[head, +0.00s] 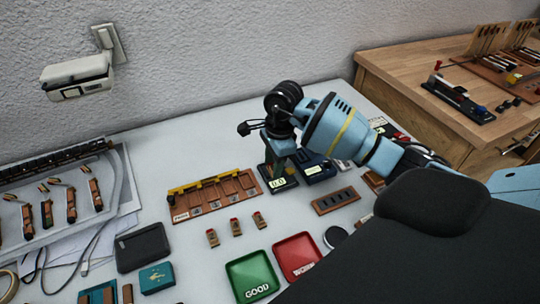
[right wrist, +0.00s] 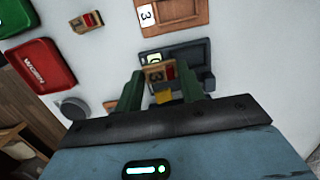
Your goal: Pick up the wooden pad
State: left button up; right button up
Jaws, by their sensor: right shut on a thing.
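My right gripper (head: 280,158) hangs over a dark device with a lit display (head: 278,183) in the head view. A yellow patch shows just below the pad between the fingers. The device (right wrist: 192,52) lies beyond the pad; whether the pad touches it I cannot tell. In the head view the pad is hidden by the gripper. My left gripper is not in view.
Several small wooden pieces with red marks (head: 236,227) lie at the table's middle, before a wooden rack with a yellow bar (head: 215,194). A green tray (head: 252,276) and a red tray (head: 297,257) stand at the front. A slotted wooden block (head: 335,201) is right of the device.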

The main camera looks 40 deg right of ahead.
jog(key=s+a+r, duration=0.1)
jog(key=s+a, duration=0.3)
jog(key=s, duration=0.6)
jog(key=shift+s+a, duration=0.25)
jog(key=shift+s, duration=0.15)
jog(key=shift+w, duration=0.15)
